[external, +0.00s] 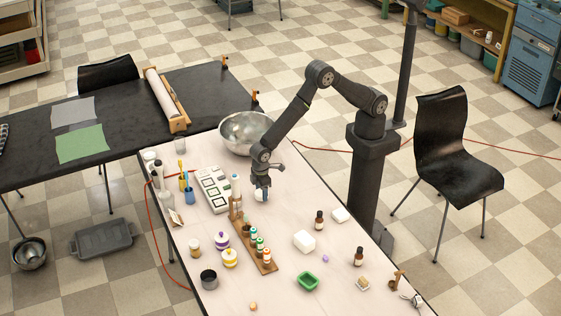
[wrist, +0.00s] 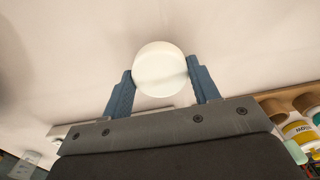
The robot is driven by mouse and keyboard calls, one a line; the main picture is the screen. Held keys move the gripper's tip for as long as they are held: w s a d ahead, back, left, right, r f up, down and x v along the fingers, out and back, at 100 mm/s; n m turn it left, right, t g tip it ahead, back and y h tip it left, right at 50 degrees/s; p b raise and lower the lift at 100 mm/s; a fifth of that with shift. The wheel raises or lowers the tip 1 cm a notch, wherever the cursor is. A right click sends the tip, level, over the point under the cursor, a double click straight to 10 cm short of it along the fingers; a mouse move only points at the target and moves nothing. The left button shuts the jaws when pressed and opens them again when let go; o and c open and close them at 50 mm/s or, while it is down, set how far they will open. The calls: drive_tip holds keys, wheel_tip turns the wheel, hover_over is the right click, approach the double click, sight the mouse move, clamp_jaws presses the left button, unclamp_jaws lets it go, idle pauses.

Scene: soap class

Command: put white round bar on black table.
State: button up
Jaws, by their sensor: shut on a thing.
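The white round bar (wrist: 160,68) is held between the two blue fingers of my gripper (wrist: 160,82) in the wrist view. In the external view my gripper (external: 262,192) hangs over the pale table, and the bar (external: 259,196) shows partly behind the fingers. I cannot tell whether the bar touches the tabletop. The black table (external: 115,103) is at the upper left, beyond the pale table's far end. It bears a grey sheet, a green sheet and a paper roll.
A metal bowl (external: 245,132) stands at the pale table's far end. A white tray with compartments (external: 213,190) lies left of my gripper. A wooden rack of small bottles (external: 255,247) is in front. The black table has bare room between the sheets and the paper roll (external: 161,95).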

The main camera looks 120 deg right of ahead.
sight(261, 192)
drive_tip(key=shift+f, duration=0.95)
drive_tip(key=shift+f, duration=0.2)
drive_tip(key=o, duration=1)
drive_tip(key=shift+r, duration=0.1)
wheel_tip(261, 192, up, 11)
drive_tip(key=shift+o, duration=0.4)
drive_tip(key=shift+r, duration=0.6)
